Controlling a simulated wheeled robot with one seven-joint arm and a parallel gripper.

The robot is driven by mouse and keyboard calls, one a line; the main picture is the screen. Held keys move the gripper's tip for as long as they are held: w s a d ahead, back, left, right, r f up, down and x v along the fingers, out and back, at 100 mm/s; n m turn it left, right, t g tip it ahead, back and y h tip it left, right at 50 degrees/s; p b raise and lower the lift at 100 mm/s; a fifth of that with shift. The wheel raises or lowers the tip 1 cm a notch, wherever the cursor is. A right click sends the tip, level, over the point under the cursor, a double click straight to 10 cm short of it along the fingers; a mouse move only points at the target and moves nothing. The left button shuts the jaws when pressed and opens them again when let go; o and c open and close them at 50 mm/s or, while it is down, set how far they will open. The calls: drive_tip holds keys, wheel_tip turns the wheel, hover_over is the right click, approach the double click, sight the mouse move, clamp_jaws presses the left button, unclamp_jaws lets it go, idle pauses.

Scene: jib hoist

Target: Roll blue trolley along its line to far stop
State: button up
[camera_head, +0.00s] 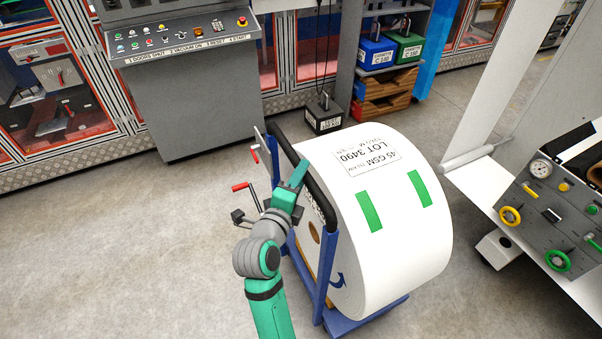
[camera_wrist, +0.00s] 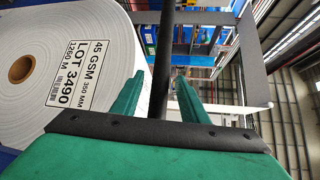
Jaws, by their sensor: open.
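The blue trolley (camera_head: 368,314) stands on the grey floor right of centre in the head view. It carries a large white roll (camera_head: 405,245) with a LOT 3490 label and two green strips. A black handle bar (camera_head: 318,190) runs along the trolley's left side; it also shows in the wrist view (camera_wrist: 163,45). My gripper (camera_head: 301,170) is at this bar. In the wrist view my gripper (camera_wrist: 158,82) has its green fingers apart, with the bar between them. I cannot tell whether they touch it. I cannot make out a floor line or far stop.
A grey control console (camera_head: 200,100) stands at the back left. A shelf with blue (camera_head: 376,52) and green boxes is behind the trolley. A black weight-like block (camera_head: 323,115) sits before it. A machine panel (camera_head: 560,210) is close on the right. The floor at left is clear.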

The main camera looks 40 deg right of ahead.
drive_tip(key=shift+w+d+f, duration=0.1)
drive_tip(key=shift+w+d, duration=0.1)
drive_tip(key=shift+d, duration=0.3)
drive_tip(key=shift+w+d+f, duration=0.1)
drive_tip(key=shift+w+d, duration=0.05)
drive_tip(key=shift+d, duration=0.35)
drive_tip(key=shift+a, duration=0.1)
clamp_jaws()
drive_tip(key=shift+w, duration=0.1)
